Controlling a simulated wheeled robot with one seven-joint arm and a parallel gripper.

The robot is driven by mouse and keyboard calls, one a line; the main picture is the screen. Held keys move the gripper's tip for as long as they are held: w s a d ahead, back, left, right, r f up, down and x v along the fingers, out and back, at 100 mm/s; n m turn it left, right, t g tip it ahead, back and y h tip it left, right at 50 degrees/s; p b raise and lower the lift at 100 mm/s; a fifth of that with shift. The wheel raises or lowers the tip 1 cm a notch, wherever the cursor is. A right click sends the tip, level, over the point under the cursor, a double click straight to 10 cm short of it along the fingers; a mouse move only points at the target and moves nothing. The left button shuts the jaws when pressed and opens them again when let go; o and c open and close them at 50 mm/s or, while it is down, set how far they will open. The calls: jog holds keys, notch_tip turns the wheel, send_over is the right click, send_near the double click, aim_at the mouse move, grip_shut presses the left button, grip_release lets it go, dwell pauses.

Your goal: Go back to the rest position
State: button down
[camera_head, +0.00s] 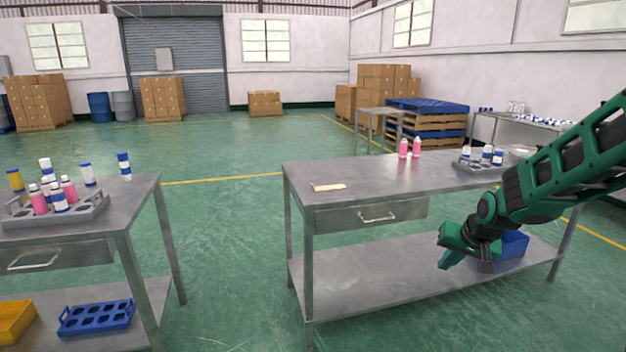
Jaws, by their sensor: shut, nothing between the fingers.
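My arm comes in from the right edge, green and black. My gripper (468,262) hangs low in front of the right workbench (370,178), below its top and close to the lower shelf. The gripper is shut with nothing in it, and its fingers point down and left. A blue bin (515,246) on the lower shelf is partly hidden behind the gripper and wrist.
Green floor lies open between the benches.

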jog(key=s+d+r+g, duration=0.1)
jog(key=s+d+g, duration=0.1)
jog(key=s, duration=1)
jog(key=s+d+r+m+g, duration=0.1)
jog(key=s+d+r+g, duration=0.1)
jog(key=s, duration=1.1)
jog(key=s+d+r+m+g, duration=0.1)
jog(key=s+d+g, duration=0.1)
jog(key=s, duration=1.1)
jog(key=shift+r, duration=0.4)
